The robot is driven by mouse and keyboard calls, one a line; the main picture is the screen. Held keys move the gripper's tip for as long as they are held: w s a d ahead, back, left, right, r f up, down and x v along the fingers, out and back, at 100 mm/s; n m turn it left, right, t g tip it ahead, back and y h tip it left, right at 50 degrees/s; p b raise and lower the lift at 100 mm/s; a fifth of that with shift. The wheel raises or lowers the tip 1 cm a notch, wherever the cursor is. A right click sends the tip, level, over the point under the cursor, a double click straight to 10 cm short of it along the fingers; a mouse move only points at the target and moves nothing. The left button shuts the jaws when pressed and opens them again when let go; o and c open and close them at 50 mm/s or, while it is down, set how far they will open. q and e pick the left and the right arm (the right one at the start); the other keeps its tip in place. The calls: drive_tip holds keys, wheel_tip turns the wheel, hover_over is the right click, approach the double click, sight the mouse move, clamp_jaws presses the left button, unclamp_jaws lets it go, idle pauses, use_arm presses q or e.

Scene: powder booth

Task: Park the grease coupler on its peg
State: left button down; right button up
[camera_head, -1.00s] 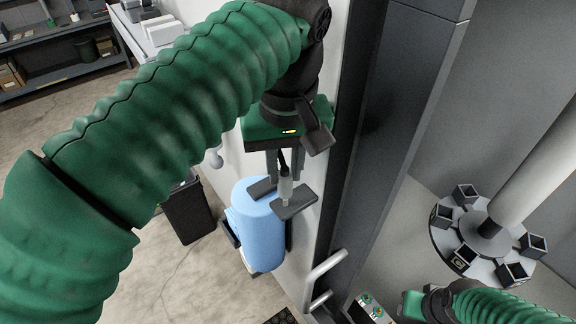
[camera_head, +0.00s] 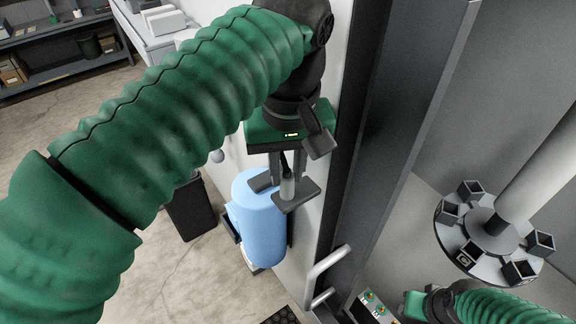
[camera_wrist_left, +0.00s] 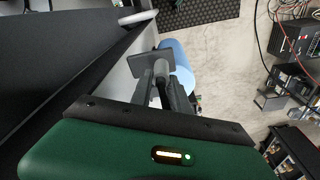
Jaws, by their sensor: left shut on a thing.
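My left gripper (camera_head: 282,196) comes in from the left beside a pale wall. It is shut on the grease coupler (camera_head: 287,187), a small, slim grey cylinder with a dark upper end, held upright between the fingers. The wrist view also shows the coupler (camera_wrist_left: 160,72) between the fingertips, with a dark piece at its near end. I cannot clearly make out the peg; the fingers and arm may hide it. My right arm shows at the bottom right of the head view, but its fingers do not show.
A blue roll (camera_head: 262,228) hangs on the wall just behind and below the left gripper. A bent grey handle (camera_head: 327,268) and a dark post (camera_head: 385,130) stand to its right. A round carousel with square sockets (camera_head: 487,232) is farther right. A dark bin (camera_head: 190,210) stands on the floor.

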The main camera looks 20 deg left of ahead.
use_arm(q)
drive_tip(key=shift+s+r, duration=0.1)
drive_tip(key=shift+s, duration=0.05)
drive_tip(key=c, duration=1.2)
unclamp_jaws()
drive_tip(key=shift+o, duration=0.2)
wheel_tip(320, 180, up, 12)
drive_tip(key=s+d+p, duration=0.1)
drive_tip(key=p, duration=0.1)
drive_tip(key=shift+s+f, duration=0.1)
drive_tip(key=shift+f, duration=0.1)
